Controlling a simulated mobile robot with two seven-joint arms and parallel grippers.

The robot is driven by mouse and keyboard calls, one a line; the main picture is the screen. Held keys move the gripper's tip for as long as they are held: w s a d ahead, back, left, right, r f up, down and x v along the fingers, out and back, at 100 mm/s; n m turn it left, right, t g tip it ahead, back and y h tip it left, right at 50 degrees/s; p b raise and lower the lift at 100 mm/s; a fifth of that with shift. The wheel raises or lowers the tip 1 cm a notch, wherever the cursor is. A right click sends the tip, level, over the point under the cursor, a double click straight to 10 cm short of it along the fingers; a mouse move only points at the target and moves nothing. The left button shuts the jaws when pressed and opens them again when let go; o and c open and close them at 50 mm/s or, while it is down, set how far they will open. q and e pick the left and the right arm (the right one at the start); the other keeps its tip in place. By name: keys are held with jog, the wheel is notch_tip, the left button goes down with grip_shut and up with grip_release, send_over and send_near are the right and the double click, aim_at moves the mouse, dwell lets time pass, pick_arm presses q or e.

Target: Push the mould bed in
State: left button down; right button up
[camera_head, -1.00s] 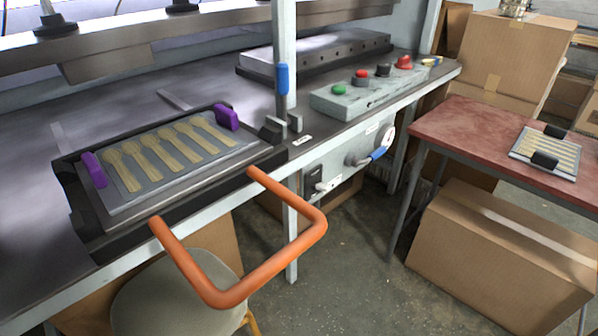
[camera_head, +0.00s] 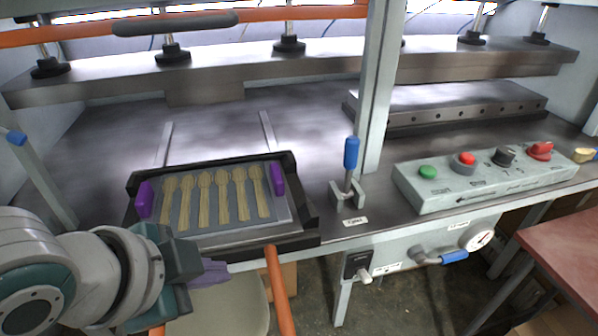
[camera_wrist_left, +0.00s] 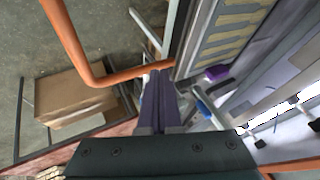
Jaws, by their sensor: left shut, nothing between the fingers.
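The mould bed (camera_head: 308,222) is a black-framed tray at the front of the press table. It carries a grey mould (camera_head: 233,224) with several wooden spoons (camera_head: 220,200) and purple grips (camera_head: 278,180) at both ends. An orange tube handle (camera_head: 278,285) juts from its front; the handle's far bar is out of the head view. My left gripper (camera_head: 225,271), with purple fingers, is shut and empty in front of the bed's front edge. In the left wrist view, the shut fingers (camera_wrist_left: 160,98) are close to the orange handle (camera_wrist_left: 72,45) and bed edge (camera_wrist_left: 188,45); contact is unclear.
The press's upper plate (camera_head: 300,62) hangs above the table, with bare metal table (camera_head: 215,130) behind the bed. A blue-handled clamp (camera_head: 350,155) and a control box (camera_head: 485,175) stand to the right. A stool (camera_head: 235,305) is below the front edge.

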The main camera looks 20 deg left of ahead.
aim_at(248, 250)
pick_arm(q)
jog(key=w+f, duration=0.2)
jog(key=w+f+b, duration=0.1)
jog(key=w+f, duration=0.1)
jog(key=w, duration=0.1)
jog(key=w+a+f+b, duration=0.1)
jog(key=w+f, duration=0.1)
jog(key=shift+w, duration=0.15)
jog(key=shift+w+a, duration=0.25)
jog(key=shift+w, duration=0.05)
jog(key=shift+f, duration=0.1)
